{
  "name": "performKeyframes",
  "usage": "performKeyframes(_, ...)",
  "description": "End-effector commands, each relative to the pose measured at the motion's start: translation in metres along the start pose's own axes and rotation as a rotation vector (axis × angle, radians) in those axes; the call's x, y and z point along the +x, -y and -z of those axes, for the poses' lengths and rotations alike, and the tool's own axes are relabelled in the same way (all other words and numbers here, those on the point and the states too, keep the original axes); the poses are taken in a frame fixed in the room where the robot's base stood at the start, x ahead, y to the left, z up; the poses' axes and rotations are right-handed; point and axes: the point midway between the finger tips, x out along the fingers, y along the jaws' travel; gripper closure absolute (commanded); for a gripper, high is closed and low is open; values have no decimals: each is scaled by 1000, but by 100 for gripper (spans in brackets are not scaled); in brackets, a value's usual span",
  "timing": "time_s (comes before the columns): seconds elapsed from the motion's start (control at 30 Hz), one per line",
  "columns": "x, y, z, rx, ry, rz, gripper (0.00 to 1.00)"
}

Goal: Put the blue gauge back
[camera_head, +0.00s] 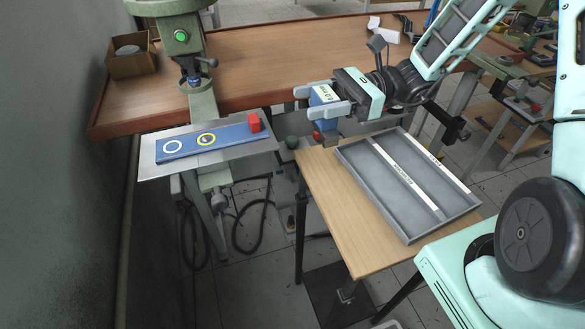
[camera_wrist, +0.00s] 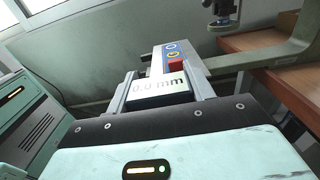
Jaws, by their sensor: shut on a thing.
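My gripper (camera_head: 318,98) is shut on the blue gauge (camera_head: 324,94), a small blue block with a pale face. It holds the gauge in the air, left of and above the grey tray (camera_head: 408,234). In the wrist view the gauge (camera_wrist: 160,87) sits between the two fingers and its face reads "0.0 mm". Its underside is hidden. The tray lies on a small wooden table, with labelled white strips along it, and looks empty. A blue plate (camera_head: 232,135) with a white ring and a yellow ring lies on a metal shelf under the green machine.
A red block (camera_head: 253,122) stands at the plate's right end. The green machine (camera_head: 181,38) rises above a brown bench (camera_head: 260,60). A brown box (camera_head: 132,62) stands at the bench's left. A gap separates the metal shelf (camera_head: 152,172) from the small table (camera_head: 340,215).

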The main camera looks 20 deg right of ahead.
Motion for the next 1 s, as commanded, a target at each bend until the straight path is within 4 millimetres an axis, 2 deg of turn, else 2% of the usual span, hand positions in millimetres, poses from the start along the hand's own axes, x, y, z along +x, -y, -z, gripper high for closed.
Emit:
performKeyframes(0.3,0,0,49,4,2,-1,83)
performKeyframes(0.47,0,0,63,3,2,-1,83)
performKeyframes(0.7,0,0,95,2,1,0,83)
performKeyframes(1.0,0,0,99,0,1,0,83)
